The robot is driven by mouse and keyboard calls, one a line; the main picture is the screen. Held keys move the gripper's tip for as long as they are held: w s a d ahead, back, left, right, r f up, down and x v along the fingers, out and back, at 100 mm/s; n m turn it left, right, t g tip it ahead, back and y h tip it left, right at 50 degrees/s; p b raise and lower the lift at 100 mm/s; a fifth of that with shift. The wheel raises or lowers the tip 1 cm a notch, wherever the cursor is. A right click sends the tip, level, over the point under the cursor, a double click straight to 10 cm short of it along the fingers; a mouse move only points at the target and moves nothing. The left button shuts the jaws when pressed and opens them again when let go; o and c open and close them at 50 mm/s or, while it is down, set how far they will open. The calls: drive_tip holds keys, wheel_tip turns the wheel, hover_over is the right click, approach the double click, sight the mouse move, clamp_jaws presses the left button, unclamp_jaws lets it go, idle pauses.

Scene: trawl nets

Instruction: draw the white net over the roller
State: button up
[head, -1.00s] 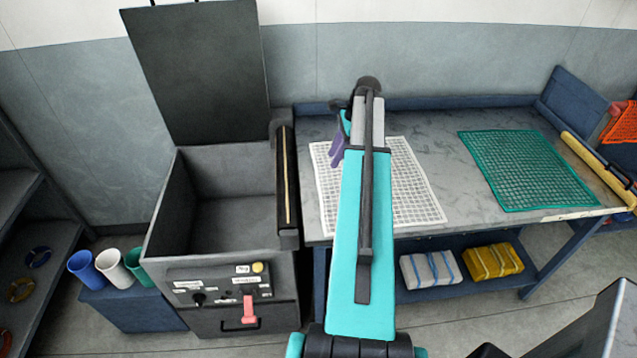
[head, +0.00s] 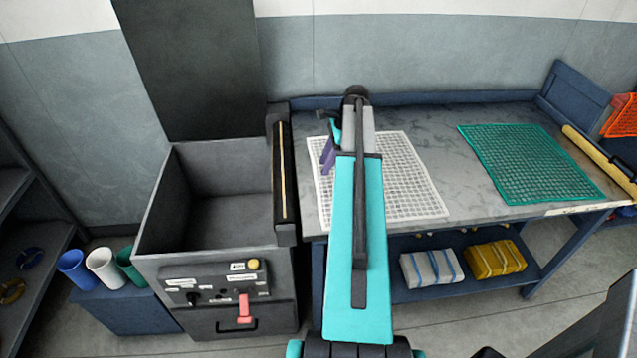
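The white net (head: 408,182) lies flat on the grey table, partly hidden behind my arm. The roller (head: 285,172) is a dark bar with a pale yellow strip, along the right edge of the open dark bin, just left of the table. My gripper (head: 327,157), with purple fingers, is over the left part of the white net, near the edge facing the roller. My arm and the small size hide whether the fingers are open or touching the net. The net does not lie on the roller.
The open bin (head: 160,205) has a raised lid (head: 190,70) and a front control panel. A green net (head: 530,165) lies on the table's (head: 455,185) right part, beside a yellow roller (head: 598,160). Wrapped bundles (head: 432,270) sit on the shelf below. Cups (head: 103,265) stand at left.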

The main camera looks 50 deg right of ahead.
sight(319, 178)
drive_tip(key=shift+b+x, duration=0.3)
drive_tip(key=shift+x, duration=1.5)
clamp_jaws()
wheel_tip(319, 178, up, 7)
drive_tip(key=p, duration=0.5)
